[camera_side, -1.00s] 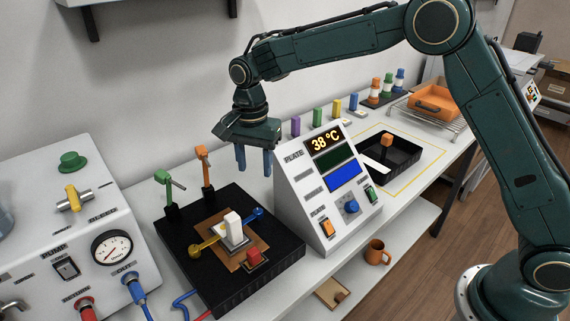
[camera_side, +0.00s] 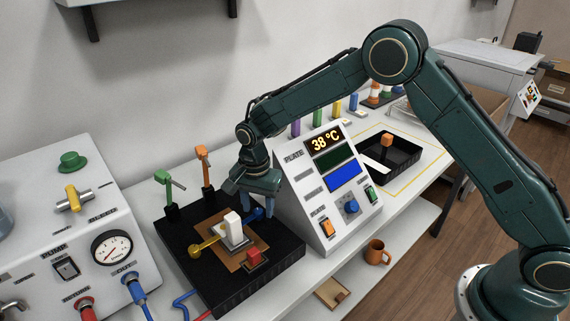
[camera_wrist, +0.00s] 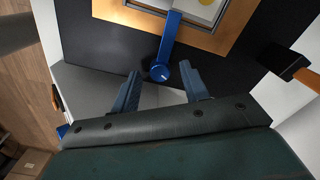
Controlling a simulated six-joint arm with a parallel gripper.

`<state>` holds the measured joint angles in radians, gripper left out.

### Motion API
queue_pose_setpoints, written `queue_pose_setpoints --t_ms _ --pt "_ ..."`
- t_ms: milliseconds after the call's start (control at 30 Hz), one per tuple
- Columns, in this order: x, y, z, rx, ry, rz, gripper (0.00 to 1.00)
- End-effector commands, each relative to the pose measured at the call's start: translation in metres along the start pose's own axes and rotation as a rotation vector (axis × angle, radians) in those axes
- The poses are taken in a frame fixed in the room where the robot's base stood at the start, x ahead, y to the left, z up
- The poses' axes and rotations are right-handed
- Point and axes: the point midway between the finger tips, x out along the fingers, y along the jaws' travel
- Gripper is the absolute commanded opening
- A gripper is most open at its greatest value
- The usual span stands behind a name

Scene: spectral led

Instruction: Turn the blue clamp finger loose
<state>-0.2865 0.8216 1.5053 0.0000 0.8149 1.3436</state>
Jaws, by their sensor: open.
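The blue clamp finger (camera_wrist: 171,36) lies with its bar over the edge of the copper-coloured plate (camera_wrist: 119,12), its tip near a white block. Its round knob end (camera_wrist: 161,73) is toward my gripper. In the side view the blue clamp finger (camera_side: 254,214) shows partly behind my gripper's fingers. My gripper (camera_wrist: 162,88) is open, one finger on each side of the knob and slightly behind it. In the side view my gripper (camera_side: 257,205) is low over the black base's back right part. Whether the fingers touch the knob cannot be told.
The sloped plate console (camera_side: 300,205) stands close on the right. A pump unit (camera_side: 60,240) stands on the left.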

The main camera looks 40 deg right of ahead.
Motion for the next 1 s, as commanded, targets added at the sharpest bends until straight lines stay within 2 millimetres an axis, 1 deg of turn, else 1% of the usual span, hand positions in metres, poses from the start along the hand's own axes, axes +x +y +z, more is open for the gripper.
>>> queue_pose_setpoints --t_ms 133,400,467,500,633,667,867,1000 --pt "0.0057 0.0001 0.0000 0.000 0.000 0.000 0.45" --pt "0.0065 0.0001 0.0000 0.000 0.000 0.000 0.45" --pt "0.0064 0.0001 0.0000 0.000 0.000 0.000 0.35" --pt "0.0064 0.0001 0.0000 0.000 0.000 0.000 0.27" --pt "0.0063 0.0001 0.0000 0.000 0.000 0.000 0.02" --pt "0.0063 0.0001 0.0000 0.000 0.000 0.000 0.00" --pt "0.0062 0.0000 0.0000 -0.019 0.000 0.000 0.00" --pt "0.0061 0.0000 0.0000 -0.082 0.000 0.000 0.00"
